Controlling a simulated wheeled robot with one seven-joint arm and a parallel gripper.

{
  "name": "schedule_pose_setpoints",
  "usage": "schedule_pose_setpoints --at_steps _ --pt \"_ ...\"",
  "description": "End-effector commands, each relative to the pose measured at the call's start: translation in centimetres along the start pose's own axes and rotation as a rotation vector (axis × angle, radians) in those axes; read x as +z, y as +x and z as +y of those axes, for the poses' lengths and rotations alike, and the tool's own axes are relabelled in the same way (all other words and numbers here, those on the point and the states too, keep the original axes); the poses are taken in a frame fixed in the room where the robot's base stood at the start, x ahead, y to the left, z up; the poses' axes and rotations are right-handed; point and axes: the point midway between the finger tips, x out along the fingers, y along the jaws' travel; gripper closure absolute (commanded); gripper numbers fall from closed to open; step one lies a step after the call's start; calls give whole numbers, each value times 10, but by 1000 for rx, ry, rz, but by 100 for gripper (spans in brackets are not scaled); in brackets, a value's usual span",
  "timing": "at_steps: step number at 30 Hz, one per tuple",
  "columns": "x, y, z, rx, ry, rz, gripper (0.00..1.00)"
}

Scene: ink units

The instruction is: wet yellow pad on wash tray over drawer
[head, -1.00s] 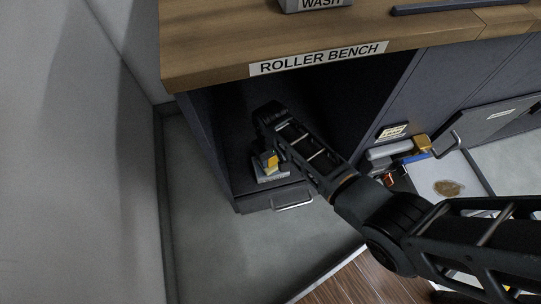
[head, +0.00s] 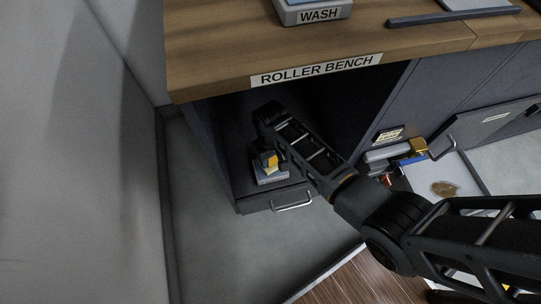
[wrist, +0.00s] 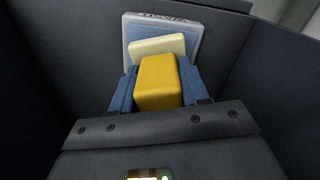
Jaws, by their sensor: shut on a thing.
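A yellow pad (wrist: 158,82) sits between the blue fingers of my gripper (wrist: 156,92), which is shut on it. In the head view the pad (head: 271,160) shows small inside the open bay under the bench, above the drawer (head: 277,200). A grey tray (head: 272,180) lies there just below the pad. In the wrist view this tray (wrist: 190,23) has a label too small to read and holds a pale cream block (wrist: 157,45). The yellow pad overlaps the block in view; I cannot tell whether they touch. Another tray, labelled WASH (head: 318,15), stands on the bench top.
The bay's dark side walls (wrist: 285,75) stand close around my gripper. The wooden bench top (head: 215,65), labelled ROLLER BENCH, overhangs the bay. At right are an open panel (head: 490,122) and a white tray (head: 425,180) with a brown stain.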

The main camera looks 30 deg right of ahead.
Motion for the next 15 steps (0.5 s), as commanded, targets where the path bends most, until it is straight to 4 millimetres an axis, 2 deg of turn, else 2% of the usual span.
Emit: schedule_pose_setpoints --at_steps 1,15 --pt "0 -8 0 0 0 0 80" --pt "0 -41 0 0 0 1 80"
